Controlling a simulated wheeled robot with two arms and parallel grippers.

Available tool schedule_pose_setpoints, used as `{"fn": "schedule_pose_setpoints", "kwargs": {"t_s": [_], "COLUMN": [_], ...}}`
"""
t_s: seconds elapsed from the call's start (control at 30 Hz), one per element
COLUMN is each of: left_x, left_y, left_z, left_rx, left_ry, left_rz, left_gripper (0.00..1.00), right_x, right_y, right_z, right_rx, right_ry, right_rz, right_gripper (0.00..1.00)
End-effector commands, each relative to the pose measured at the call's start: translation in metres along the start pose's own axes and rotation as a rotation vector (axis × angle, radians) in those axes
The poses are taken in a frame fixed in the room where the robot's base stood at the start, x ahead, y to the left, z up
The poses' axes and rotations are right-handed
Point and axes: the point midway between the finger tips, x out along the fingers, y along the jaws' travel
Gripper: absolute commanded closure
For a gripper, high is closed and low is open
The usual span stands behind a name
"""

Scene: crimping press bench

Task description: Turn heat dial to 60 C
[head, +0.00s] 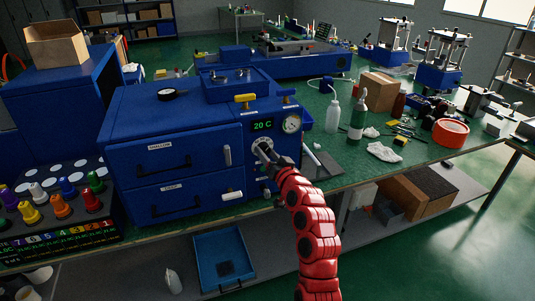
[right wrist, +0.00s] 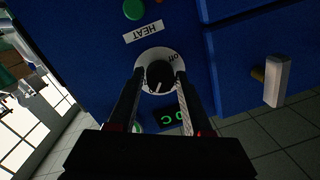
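The heat dial (right wrist: 160,76) is a black knob with a white pointer line on a round white plate marked "off". A "HEAT" label (right wrist: 143,32) is beside it. The fingers of my right gripper (right wrist: 160,73) stand on either side of the knob, with a little white plate showing between them and it; the gripper looks open. In the head view the right gripper (head: 265,153) is at the front of the blue press (head: 170,145) and partly hides the dial. The green display (head: 262,125) reads 20 C. My left gripper is not in view.
A pressure gauge (head: 291,123) and a yellow handle (head: 245,98) are near the display. A green button (right wrist: 133,9) is near the HEAT label. Colored knobs (head: 61,205) stand at left.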

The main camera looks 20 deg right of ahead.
Motion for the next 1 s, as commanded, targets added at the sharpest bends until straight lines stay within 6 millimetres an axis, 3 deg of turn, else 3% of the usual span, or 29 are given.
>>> {"fn": "schedule_pose_setpoints", "kwargs": {"t_s": [0.03, 0.1, 0.13, 0.57, 1.0], "left_x": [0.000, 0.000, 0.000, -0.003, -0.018], "left_y": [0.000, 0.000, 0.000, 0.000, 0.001], "left_z": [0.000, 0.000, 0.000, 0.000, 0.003], "left_rx": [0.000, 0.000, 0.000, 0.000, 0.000], "left_ry": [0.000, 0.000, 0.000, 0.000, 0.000], "left_rz": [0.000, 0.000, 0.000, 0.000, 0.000], "left_gripper": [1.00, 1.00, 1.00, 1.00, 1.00], "right_x": [0.000, 0.000, 0.000, -0.010, -0.093], "right_y": [0.000, 0.000, 0.000, 0.000, 0.002], "right_z": [0.000, -0.001, -0.001, -0.001, 0.001], "right_rx": [0.000, -0.001, -0.001, -0.001, -0.002], "right_ry": [0.001, 0.002, 0.002, 0.006, 0.007], "right_rz": [0.000, 0.000, 0.000, -0.001, 0.002], "right_gripper": [0.39, 0.27, 0.25, 0.25, 0.25]}}
